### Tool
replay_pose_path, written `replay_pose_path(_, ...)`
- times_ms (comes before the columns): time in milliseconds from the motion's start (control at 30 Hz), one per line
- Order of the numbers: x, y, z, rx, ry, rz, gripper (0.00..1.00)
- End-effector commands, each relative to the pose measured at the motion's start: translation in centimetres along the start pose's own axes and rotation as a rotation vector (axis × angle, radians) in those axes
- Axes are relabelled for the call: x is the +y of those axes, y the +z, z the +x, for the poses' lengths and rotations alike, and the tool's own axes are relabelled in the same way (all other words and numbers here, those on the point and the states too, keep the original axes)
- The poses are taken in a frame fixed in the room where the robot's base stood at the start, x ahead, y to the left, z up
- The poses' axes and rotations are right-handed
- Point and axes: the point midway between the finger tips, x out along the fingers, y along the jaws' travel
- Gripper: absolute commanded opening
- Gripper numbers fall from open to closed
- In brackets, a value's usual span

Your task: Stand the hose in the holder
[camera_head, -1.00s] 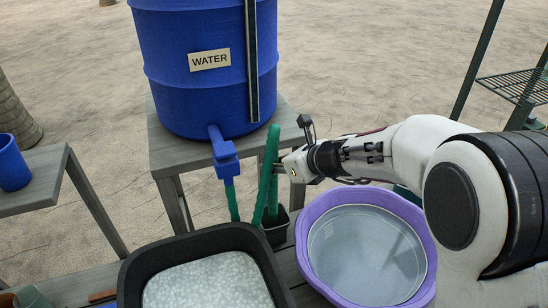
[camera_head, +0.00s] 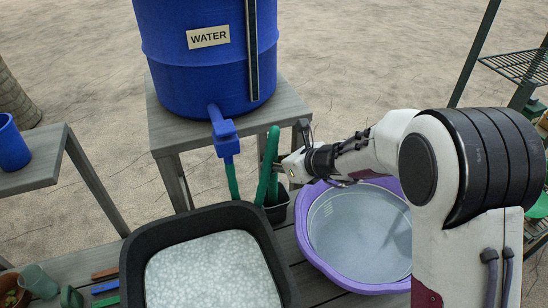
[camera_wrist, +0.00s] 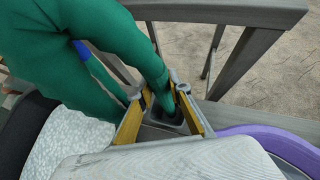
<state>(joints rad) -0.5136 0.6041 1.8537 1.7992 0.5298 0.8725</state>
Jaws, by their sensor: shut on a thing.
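My gripper (camera_head: 280,170) is shut on the hose from the right. In the wrist view the hose (camera_wrist: 125,45) passes between the yellow fingers of my gripper (camera_wrist: 160,115). The hose's lower end reaches into the holder's mouth in the wrist view. How deep it sits is hidden.
A black tub (camera_head: 135,262) with pale speckled contents stands front left of the holder. A purple basin (camera_head: 312,258) of water is close on its right. The blue barrel (camera_head: 205,75) stands on a wooden stand (camera_head: 165,135) behind. A blue cup (camera_head: 12,145) is far left.

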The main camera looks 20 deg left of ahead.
Motion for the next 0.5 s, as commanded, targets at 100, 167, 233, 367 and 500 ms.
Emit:
replay_pose_path(100, -0.01, -0.21, 0.18, -0.001, 0.000, 0.001, 0.00)
replay_pose_path(167, 0.00, -0.28, 0.23, -0.001, 0.000, 0.000, 0.00)
replay_pose_path(233, 0.00, -0.32, 0.26, -0.001, 0.000, 0.000, 0.00)
replay_pose_path(367, 0.00, -0.33, 0.27, -0.001, 0.000, 0.000, 0.00)
replay_pose_path(500, 0.00, -0.33, 0.26, -0.001, 0.000, 0.000, 0.23)
